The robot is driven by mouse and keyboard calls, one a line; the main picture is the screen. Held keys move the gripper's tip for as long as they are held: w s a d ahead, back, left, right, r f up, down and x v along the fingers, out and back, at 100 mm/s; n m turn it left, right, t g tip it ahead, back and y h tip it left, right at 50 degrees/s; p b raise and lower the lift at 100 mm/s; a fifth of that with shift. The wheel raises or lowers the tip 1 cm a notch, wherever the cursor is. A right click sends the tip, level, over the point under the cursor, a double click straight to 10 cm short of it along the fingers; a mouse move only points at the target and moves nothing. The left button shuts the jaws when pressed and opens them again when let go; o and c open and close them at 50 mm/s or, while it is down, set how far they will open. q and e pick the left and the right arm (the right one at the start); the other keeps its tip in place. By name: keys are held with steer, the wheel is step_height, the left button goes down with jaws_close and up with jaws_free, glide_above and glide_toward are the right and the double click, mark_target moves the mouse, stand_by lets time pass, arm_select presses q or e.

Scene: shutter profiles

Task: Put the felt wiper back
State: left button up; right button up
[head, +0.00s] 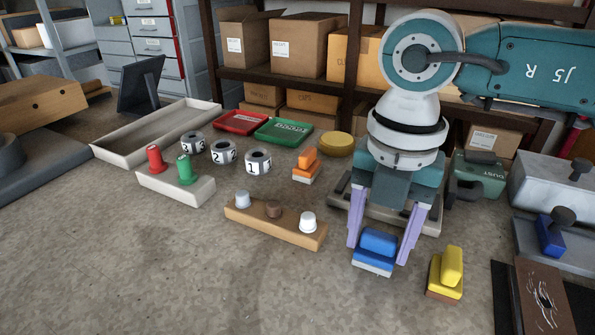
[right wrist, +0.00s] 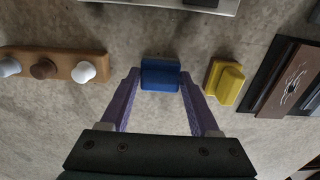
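Several handled wiper-like blocks lie on the worktop, and I cannot tell by looks which one is the felt wiper. A blue block with a pale base (head: 377,246) sits between the purple fingertips of my right gripper (head: 378,254). In the right wrist view the blue block (right wrist: 160,74) lies at the tips of the open fingers (right wrist: 160,80), with no clear grip on it. A yellow block with a brown base (head: 446,271) lies just right of the gripper. An orange block with a pale base (head: 306,165) lies farther back. My left gripper is out of view.
A wooden bar with three knobs (head: 270,226) lies left of the gripper. A dark board with a brown plate (head: 543,298) is at the right. Numbered rolls (head: 223,153), a holder with red and green pegs (head: 178,187) and trays stand behind. The front-left worktop is clear.

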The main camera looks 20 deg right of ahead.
steer(key=o, duration=0.4)
steer(key=shift+r, duration=0.15)
